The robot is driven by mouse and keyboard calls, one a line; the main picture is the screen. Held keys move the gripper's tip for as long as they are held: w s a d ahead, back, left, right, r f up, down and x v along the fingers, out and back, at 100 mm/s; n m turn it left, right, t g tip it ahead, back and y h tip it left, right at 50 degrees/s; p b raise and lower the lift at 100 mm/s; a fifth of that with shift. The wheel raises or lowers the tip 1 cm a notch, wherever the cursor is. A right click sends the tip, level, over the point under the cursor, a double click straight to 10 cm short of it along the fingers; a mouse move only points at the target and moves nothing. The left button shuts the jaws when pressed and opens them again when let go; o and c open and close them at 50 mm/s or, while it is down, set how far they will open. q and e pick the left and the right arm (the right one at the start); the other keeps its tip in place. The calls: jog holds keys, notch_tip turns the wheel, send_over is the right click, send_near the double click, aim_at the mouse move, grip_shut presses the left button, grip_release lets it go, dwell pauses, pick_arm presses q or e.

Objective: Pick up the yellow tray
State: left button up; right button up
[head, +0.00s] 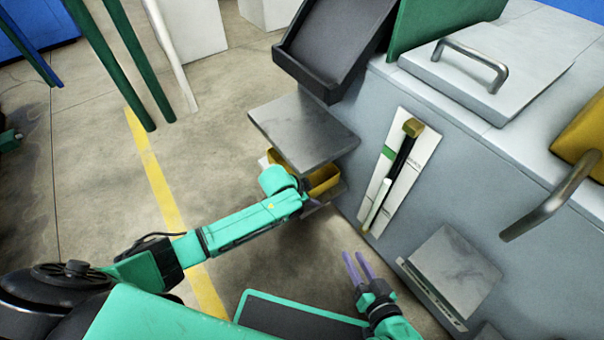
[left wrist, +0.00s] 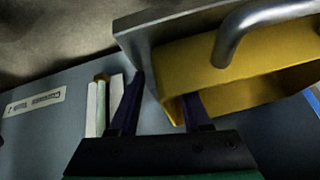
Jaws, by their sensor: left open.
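The yellow tray (head: 325,181) sits under a grey metal shelf (head: 305,130) on the machine's side, partly hidden by the shelf and my left arm. It fills the right of the left wrist view (left wrist: 245,70). My left gripper (left wrist: 164,87) is open and close to the tray. One finger is in front of the grey panel, the other overlaps the tray's lower left corner. I cannot tell whether it touches. The head view hides these fingers. My right gripper (head: 357,262) has its two purple fingers apart, with nothing between them, lower right of the tray.
A curved grey handle (left wrist: 232,38) crosses in front of the tray. The grey machine (head: 440,170) stands at the right, with a white tool panel (head: 400,170) and a small ledge (head: 455,272). A dark bin (head: 335,45) is above the shelf. Floor left of the shelf is open.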

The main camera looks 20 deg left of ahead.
pick_arm(q)
jog(key=shift+r, duration=0.1)
grip_shut()
jog(key=shift+s, duration=0.1)
jog(key=shift+a, duration=0.1)
dwell(1.1)
